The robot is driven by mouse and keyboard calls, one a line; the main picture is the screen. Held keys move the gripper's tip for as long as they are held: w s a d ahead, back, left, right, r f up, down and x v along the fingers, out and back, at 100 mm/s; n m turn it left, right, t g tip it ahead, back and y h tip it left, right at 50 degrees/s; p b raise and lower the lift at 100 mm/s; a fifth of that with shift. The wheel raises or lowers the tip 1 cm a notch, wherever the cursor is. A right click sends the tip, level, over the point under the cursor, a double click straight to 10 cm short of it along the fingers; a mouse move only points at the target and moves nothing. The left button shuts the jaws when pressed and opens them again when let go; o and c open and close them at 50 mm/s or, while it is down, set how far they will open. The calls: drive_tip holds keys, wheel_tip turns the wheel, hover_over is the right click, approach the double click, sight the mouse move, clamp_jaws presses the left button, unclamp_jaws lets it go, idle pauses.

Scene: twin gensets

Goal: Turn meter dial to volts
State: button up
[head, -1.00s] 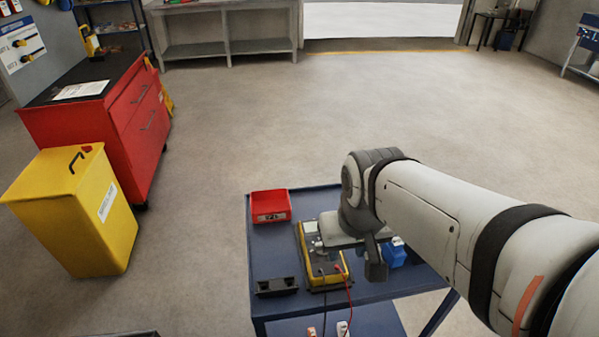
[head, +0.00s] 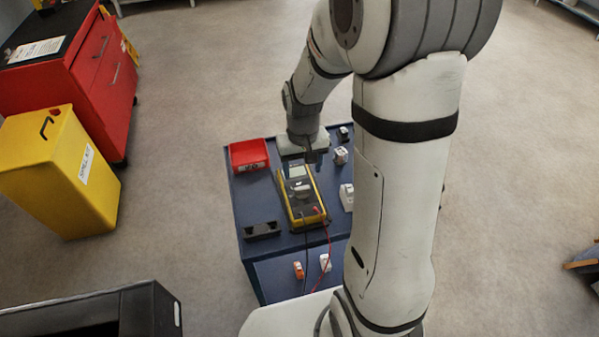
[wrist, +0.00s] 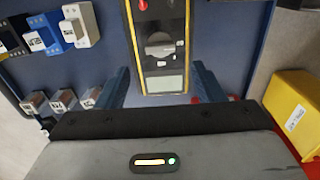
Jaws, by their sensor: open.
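The yellow and black multimeter (head: 300,194) lies on the blue cart top, with its grey display at the far end. Its round dark dial (wrist: 160,46) shows in the wrist view near the middle of the meter face, above the display in that picture. Where the dial points is too small to read. My gripper (wrist: 160,85) is open, its two blue-grey fingers on either side of the meter's display end, apart from the dial. In the head view my gripper (head: 312,158) is over the far end of the meter, partly hidden by my arm.
A red bin (head: 249,155) stands left of the meter, and a black holder (head: 262,231) at the near left. Black and red leads run off the meter's near end. Small white and grey blocks (head: 346,197) stand to the right. A yellow bin (head: 62,175) stands left of the cart.

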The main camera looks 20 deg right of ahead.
sight(302, 188)
wheel_tip(302, 188, down, 8)
drive_tip(key=shift+r, duration=0.25)
drive_tip(key=shift+c, duration=0.3)
drive_tip(key=c, duration=0.9)
